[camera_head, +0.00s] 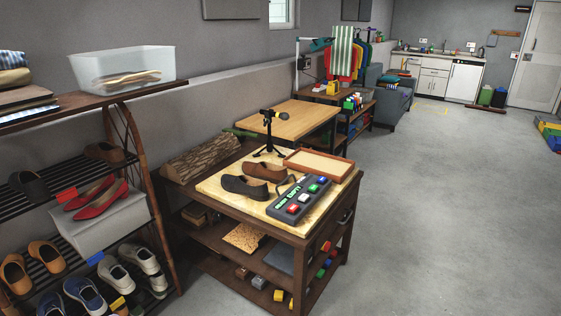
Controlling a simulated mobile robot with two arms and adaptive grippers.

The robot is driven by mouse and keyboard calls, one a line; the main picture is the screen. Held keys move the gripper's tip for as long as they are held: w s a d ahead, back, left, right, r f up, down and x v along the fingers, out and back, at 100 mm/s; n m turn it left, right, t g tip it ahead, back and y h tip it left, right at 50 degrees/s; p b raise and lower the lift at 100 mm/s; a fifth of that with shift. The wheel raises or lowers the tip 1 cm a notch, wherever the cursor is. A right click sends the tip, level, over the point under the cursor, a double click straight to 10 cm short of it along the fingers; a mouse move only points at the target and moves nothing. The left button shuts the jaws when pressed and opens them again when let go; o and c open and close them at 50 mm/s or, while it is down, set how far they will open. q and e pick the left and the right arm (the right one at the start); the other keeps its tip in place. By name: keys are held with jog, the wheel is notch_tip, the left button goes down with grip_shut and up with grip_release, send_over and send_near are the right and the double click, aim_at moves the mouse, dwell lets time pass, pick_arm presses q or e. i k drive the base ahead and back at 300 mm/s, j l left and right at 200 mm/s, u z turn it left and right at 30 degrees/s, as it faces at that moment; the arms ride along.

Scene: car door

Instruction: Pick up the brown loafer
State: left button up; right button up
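A brown loafer (263,171) lies on the light wooden top (214,184) of the dark wooden table, just behind a dark grey-brown shoe (244,187). The two shoes lie close together; I cannot tell whether they touch. Another brown shoe (105,153) sits on the upper rack of the shoe shelf at the left. Neither of my grippers shows in the head view.
A control box with coloured buttons (292,208), an empty wooden tray (319,161) and a small black tripod (268,139) stand around the shoes. The shoe rack (148,185) stands left of the table. The grey floor (440,210) to the right is clear.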

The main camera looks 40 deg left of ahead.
aim_at(263, 169)
jog(key=i+j, duration=0.15)
jog(key=j, duration=0.15)
jog(key=i+j, duration=0.15)
jog(key=j, duration=0.2)
jog(key=i+j, duration=0.2)
jog(key=i+j+z, duration=0.1)
jog(key=j, duration=0.35)
jog(key=i+j, duration=0.2)
jog(key=j, duration=0.1)
